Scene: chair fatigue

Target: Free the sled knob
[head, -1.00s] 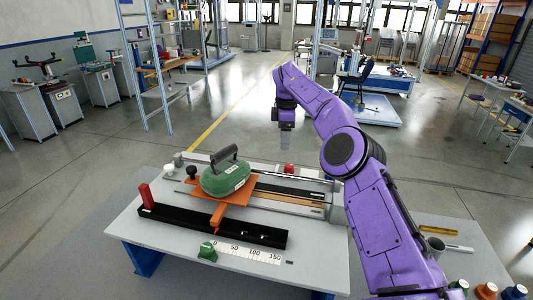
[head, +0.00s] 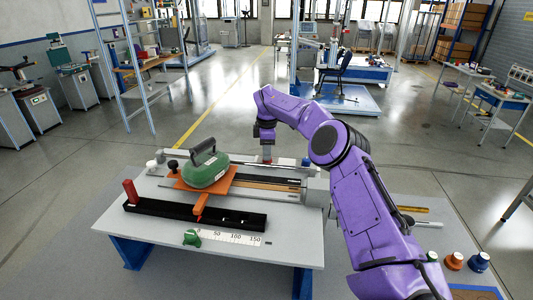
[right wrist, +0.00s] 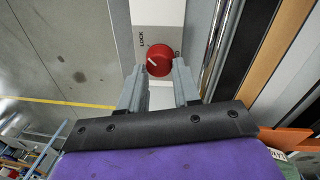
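A round red knob (right wrist: 160,60) with a white pointer mark sits on a white block (right wrist: 158,14), with the word LOCK printed beside it in the right wrist view. My right gripper (right wrist: 159,66) is open, its two fingertips on either side of the knob; I cannot tell whether they touch it. In the head view my right gripper (head: 267,158) points down at the back of the table and mostly hides the knob. The orange sled (head: 222,184) carries a green weight (head: 206,171) with a dark handle. My left gripper is not in view.
The grey table (head: 150,225) also bears a black rail (head: 225,215), a red block (head: 130,190), a black knob (head: 173,165), a printed scale (head: 235,238) and a green tape measure (head: 192,237).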

